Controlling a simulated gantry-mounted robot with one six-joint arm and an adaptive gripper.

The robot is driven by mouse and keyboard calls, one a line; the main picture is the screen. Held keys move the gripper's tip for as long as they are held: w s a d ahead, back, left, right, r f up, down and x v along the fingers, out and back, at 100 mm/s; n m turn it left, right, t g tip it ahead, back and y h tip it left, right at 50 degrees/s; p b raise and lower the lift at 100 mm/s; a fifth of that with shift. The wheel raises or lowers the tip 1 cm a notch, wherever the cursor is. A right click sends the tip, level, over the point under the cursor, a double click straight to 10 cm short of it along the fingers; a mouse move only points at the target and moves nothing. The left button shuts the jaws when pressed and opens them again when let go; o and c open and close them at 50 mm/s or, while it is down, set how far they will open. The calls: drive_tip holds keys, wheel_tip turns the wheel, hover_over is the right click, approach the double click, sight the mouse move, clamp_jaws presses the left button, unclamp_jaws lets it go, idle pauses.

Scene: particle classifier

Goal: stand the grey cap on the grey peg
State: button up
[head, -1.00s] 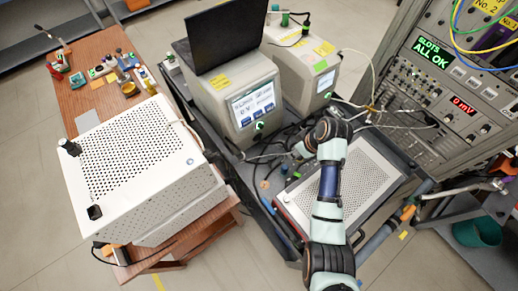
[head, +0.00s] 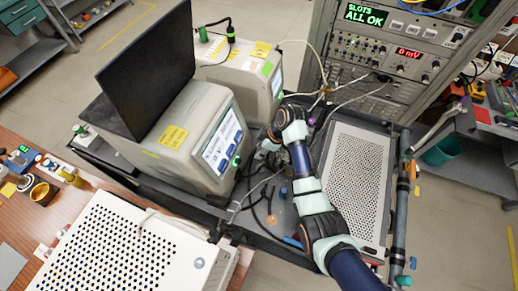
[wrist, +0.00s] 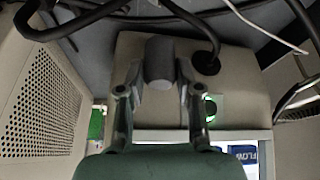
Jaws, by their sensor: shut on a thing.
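My gripper (wrist: 158,88) has its two fingers closed on the sides of a short grey cylinder, which looks like the grey cap (wrist: 159,62). It is held in front of a beige instrument face (wrist: 240,85). I cannot tell whether the cap touches anything beyond the fingers. In the head view my gripper (head: 261,153) is small, dark and partly hidden by my wrist, close to the right side of the front instrument (head: 190,130). I cannot make out the grey peg in either view.
A black cable plug (wrist: 206,63) and a green-lit button (wrist: 210,108) are close to the right finger. Dark cables hang around the wrist view's top. A perforated white box (head: 352,175) lies right of my arm. A black laptop screen (head: 148,62) stands on the front instrument.

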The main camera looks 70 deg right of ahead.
drive_tip(key=shift+r, duration=0.1)
drive_tip(key=shift+s+r+m+p, duration=0.1)
drive_tip(key=shift+m+p, duration=0.2)
drive_tip(key=shift+p, duration=0.3)
wheel_tip(320, 180, down, 6)
drive_tip(key=b, duration=0.4)
drive_tip(key=shift+p, duration=0.55)
idle(1.0)
drive_tip(key=shift+f+b, duration=1.25)
drive_tip(key=shift+f, duration=0.6)
drive_tip(key=o, duration=1.1)
